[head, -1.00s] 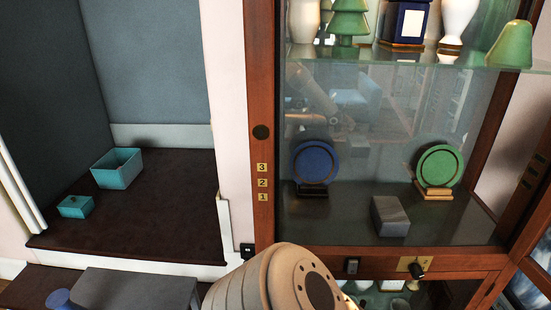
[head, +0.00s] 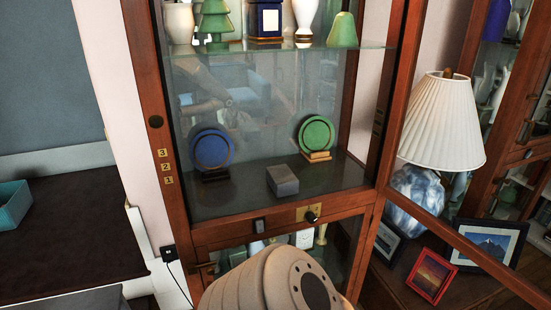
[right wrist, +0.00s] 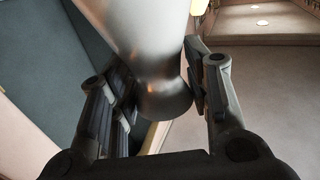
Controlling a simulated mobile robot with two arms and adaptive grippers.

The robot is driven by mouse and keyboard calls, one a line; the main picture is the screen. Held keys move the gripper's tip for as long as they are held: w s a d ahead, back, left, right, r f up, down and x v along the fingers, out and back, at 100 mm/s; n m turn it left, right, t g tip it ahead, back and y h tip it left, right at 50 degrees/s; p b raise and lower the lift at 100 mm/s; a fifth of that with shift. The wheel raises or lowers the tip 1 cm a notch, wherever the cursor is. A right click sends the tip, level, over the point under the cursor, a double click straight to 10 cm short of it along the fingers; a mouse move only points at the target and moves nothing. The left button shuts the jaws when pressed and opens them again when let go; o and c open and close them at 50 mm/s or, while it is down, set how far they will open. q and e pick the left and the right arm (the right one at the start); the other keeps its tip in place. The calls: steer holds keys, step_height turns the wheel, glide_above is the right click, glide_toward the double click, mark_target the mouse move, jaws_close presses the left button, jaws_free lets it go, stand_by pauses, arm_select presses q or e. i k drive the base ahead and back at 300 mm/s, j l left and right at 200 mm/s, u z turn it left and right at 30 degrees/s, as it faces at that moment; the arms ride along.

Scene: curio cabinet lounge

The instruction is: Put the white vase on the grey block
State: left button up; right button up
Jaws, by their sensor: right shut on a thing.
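The grey block (head: 282,179) sits on the lower shelf (head: 240,201) of the wooden cabinet, between a blue plate (head: 211,149) and a green plate (head: 316,134) on stands. My right gripper (right wrist: 160,95) shows only in the right wrist view. It is shut on the white vase (right wrist: 150,45), which looks pale grey in shade, at its narrow part just above the flared foot. The vase's top runs out of frame. The head view shows neither the held vase nor my left gripper.
The glass upper shelf (head: 270,48) holds white vases (head: 304,18), a green tree figure (head: 215,18) and a green cone (head: 342,30). A wood-framed door (head: 470,265) stands at the right, by a lamp (head: 454,120) and picture frames (head: 432,276). Space around the grey block is free.

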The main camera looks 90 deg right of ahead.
mark_target(281, 173)
steer(key=z, duration=1.75)
